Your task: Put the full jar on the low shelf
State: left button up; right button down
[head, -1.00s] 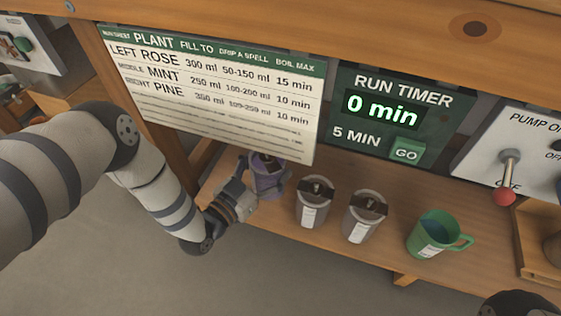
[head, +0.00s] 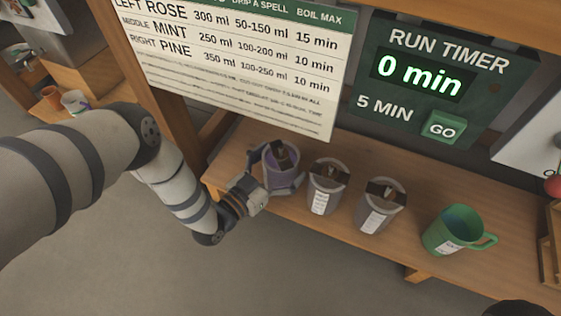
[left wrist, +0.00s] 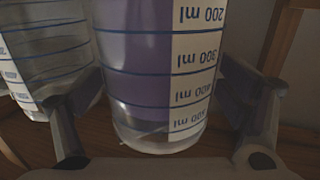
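The jar with purple liquid (head: 281,172) stands upright at the left end of the wooden shelf (head: 335,226), in line with two other jars. In the left wrist view the jar (left wrist: 150,65) appears upside down, its purple filling reaching past the 300 ml line. My left gripper (head: 276,184) has a finger on each side of this jar. In the left wrist view its pads (left wrist: 160,95) lie close against both sides of the jar, seemingly touching. My right gripper does not clearly show.
Two grey jars (head: 327,186) (head: 379,205) with white labels stand right of the purple one. A green mug (head: 457,232) stands further right. A run sheet board (head: 235,60) and the run timer (head: 435,80) hang above. A wooden post (head: 150,80) rises behind at left.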

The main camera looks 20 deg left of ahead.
pick_arm(q)
jog(key=shift+s+r, duration=0.1)
jog(key=shift+r, duration=0.15)
jog(key=p+v, duration=0.4)
jog(key=v, duration=0.7)
jog(key=shift+s+a, duration=0.2)
jog(key=shift+s, duration=0.2)
jog(key=shift+f, duration=0.1)
